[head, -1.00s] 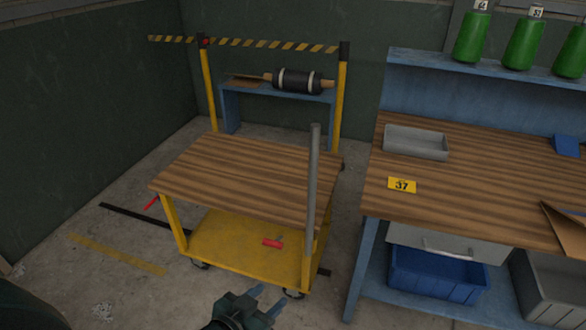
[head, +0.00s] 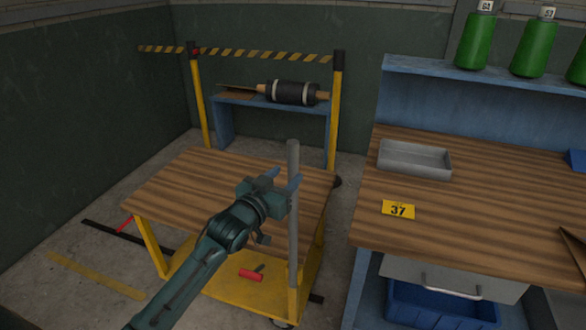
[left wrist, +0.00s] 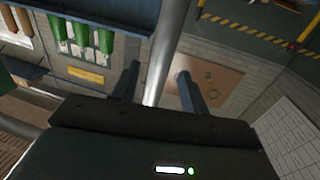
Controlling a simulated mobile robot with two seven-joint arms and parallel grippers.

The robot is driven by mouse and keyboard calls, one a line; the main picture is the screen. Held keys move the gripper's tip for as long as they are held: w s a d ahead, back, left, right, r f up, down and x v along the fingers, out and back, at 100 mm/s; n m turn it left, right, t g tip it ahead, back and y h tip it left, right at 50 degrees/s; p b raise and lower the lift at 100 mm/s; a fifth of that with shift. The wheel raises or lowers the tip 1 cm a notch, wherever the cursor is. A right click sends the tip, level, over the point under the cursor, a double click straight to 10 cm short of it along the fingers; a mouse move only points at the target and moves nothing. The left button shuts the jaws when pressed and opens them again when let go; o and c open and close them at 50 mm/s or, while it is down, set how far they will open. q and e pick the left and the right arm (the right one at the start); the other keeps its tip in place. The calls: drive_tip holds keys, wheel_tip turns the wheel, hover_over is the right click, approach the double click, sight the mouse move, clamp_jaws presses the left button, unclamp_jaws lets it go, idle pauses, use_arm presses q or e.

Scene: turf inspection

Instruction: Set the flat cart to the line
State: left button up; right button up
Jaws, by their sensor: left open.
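The flat cart has a striped wooden top (head: 190,185), a yellow lower deck (head: 215,285) and an upright grey handle post (head: 293,225) at its near right corner. A black line (head: 105,230) on the floor runs to the cart's left side and shows again as a short piece at its right. My left gripper (head: 283,178) is open at the upper part of the post, over the cart top. In the left wrist view the post (left wrist: 166,45) runs between the two fingers, with gaps visible beside it. My right gripper is not in view.
A worn yellow floor stripe (head: 95,275) lies left of the cart. A workbench (head: 430,225) with a grey tray (head: 414,160) stands close on the right. Behind are a striped barrier (head: 240,53) and a blue stand with a dark roll (head: 292,92). The left floor is open.

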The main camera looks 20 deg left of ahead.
sight(290, 172)
use_arm(q)
drive_tip(key=shift+x, duration=2.15)
drive_tip(key=shift+c, duration=0.2)
clamp_jaws()
